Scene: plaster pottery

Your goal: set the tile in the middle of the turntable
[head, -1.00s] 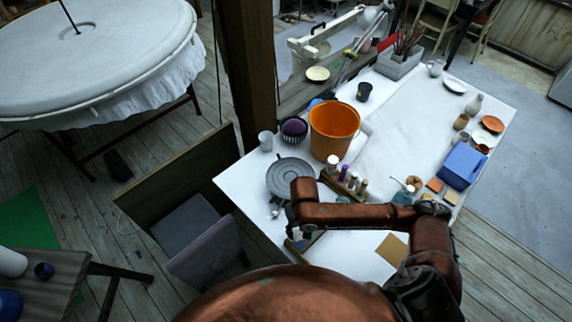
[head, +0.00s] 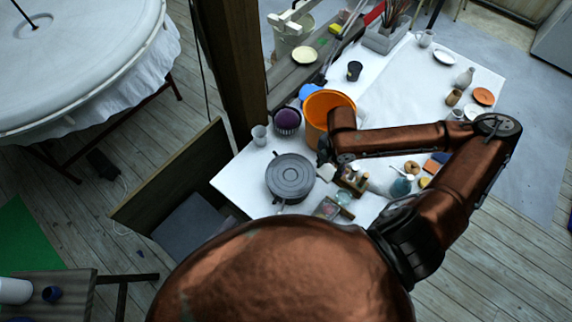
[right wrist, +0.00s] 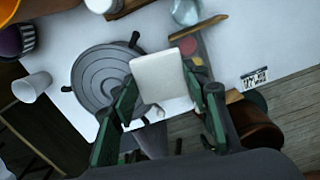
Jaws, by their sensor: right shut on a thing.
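The tile (right wrist: 158,78) is a pale, square, flat piece held between the fingers of my right gripper (right wrist: 160,97). In the head view, the right gripper (head: 325,162) is just right of the turntable, with a pale edge of the tile (head: 326,173) showing below it. The turntable (head: 290,176) is a grey ringed disc near the table's left corner. In the right wrist view the turntable (right wrist: 97,72) lies beyond and left of the tile, which overlaps its right rim in the picture. I cannot tell the tile's height. My left gripper is out of view.
An orange bucket (head: 318,108), a purple ball in a basket (head: 287,120) and a pale cup (head: 259,135) stand behind the turntable. The turntable's top looks bare.

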